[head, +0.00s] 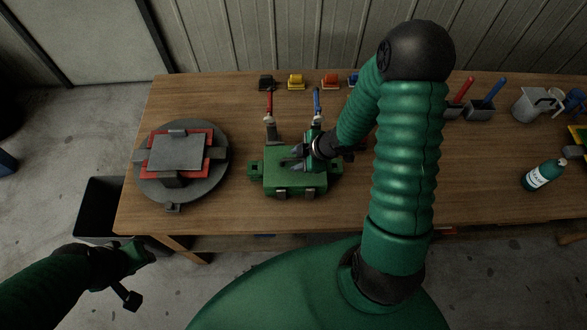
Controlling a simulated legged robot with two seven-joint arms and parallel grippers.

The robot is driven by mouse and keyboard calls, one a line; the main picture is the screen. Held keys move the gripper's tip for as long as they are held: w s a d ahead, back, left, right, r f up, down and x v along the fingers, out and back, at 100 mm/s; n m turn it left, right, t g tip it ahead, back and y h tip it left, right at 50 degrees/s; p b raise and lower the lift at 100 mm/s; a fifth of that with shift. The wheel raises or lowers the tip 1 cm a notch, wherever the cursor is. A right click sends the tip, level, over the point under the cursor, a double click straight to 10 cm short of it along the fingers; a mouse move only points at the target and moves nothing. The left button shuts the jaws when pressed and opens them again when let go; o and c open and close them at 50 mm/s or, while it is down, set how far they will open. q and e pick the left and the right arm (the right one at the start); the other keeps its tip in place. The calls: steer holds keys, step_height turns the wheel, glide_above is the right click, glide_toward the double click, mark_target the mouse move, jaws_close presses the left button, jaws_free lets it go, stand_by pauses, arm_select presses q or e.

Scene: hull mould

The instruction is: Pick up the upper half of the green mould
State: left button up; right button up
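The green mould (285,182) lies on the wooden table, a boxy block with side lugs and metal clips on its front face. Its two halves look closed together; the seam is too small to make out. My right gripper (297,158) is over the back of the mould's top, close to or touching it. Its fingers are small and partly hidden by the wrist, so I cannot tell whether they are open or shut. My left gripper (140,257) is low at the left, off the table's front edge and away from the mould.
A round grey turntable (217,177) holding a red and grey mould stands left of the green mould. Red and blue handled tools (268,103) stand behind it. Small coloured blocks (296,81) line the back edge. A black bin (98,205) is below left.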

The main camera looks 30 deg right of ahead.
steer(key=shift+w+a+f, duration=0.1)
steer(key=shift+w+f, duration=0.2)
steer(key=shift+f, duration=0.25)
steer(key=shift+w+d+f, duration=0.1)
steer(key=shift+w+d, duration=0.05)
steer(key=shift+d, duration=0.4)
steer(key=c, duration=0.4)
steer(key=shift+a, duration=0.1)
jaws_close()
steer(key=shift+a, duration=0.2)
steer(key=shift+d, duration=0.1)
